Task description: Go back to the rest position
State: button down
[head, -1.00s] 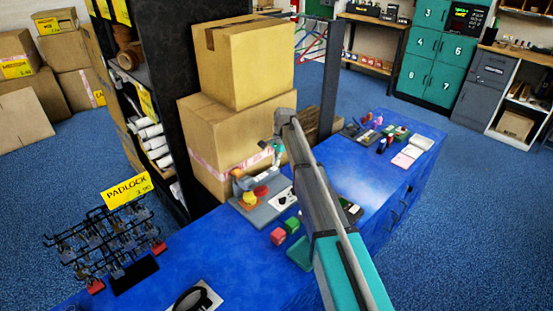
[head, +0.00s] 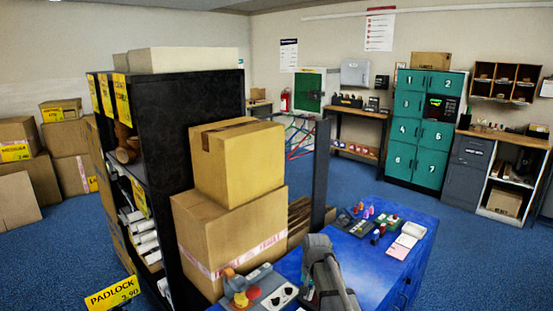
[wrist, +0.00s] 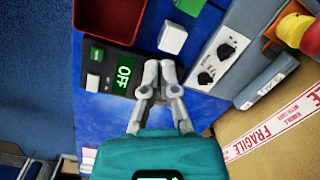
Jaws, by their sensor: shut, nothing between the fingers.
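My gripper (wrist: 160,68) shows in the wrist view with its two grey fingers together and nothing between them. It is over the blue counter (wrist: 92,125), between a black device (wrist: 110,68) with a green OFF display and a grey panel with dials (wrist: 218,55). In the head view my arm stands at the bottom middle, over the blue counter (head: 388,262). The fingers cannot be made out there.
A small white block (wrist: 172,38) lies just beyond the fingertips. A carton with FRAGILE tape (wrist: 265,140) is close on the right; in the head view two stacked cartons (head: 238,165) stand left of my arm, beside a black shelf (head: 195,125). Teal lockers (head: 425,130) stand far back.

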jog(key=s+d+r+n+h+p, duration=0.1)
jog(key=s+d, duration=0.5)
jog(key=s, duration=0.9)
jog(key=r+n, duration=0.1)
jog(key=n, duration=0.1)
jog(key=shift+d+n+t+p, duration=0.3)
jog(key=shift+d+n+t, duration=0.1)
